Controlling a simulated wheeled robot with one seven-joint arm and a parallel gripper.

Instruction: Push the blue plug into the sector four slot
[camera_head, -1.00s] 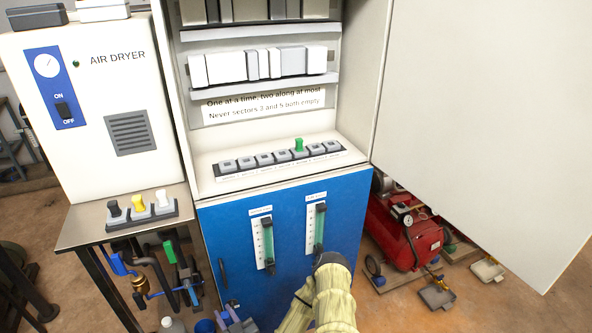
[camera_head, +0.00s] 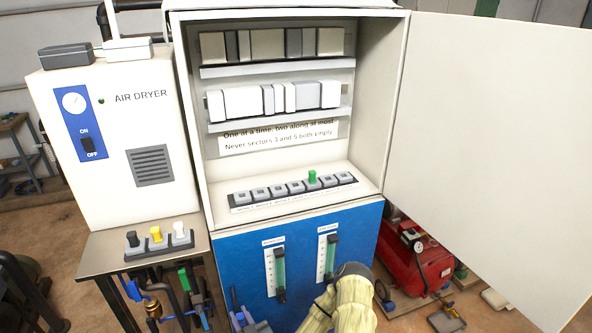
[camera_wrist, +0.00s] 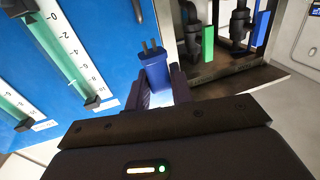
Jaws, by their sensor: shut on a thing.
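The blue plug (camera_wrist: 155,74) is held between the fingers of my gripper (camera_wrist: 157,92) in the wrist view, its two metal prongs pointing away from the gripper. My gripper is shut on it, in front of the blue cabinet front. In the head view the slot strip (camera_head: 233,209) lies on the white ledge inside the open cabinet, with a row of several grey slots. A green plug (camera_head: 312,177) stands upright in one slot, right of the middle. The other slots look empty. The sector labels are too small to read, and the plug is not clearly visible in the head view.
Two flow gauges (camera_head: 279,273) are on the blue front below the ledge. The open cabinet door (camera_head: 480,130) extends at right. Black, yellow and white plugs stand in a holder (camera_head: 160,250) on the side table at left. A red compressor (camera_head: 420,260) is on the floor.

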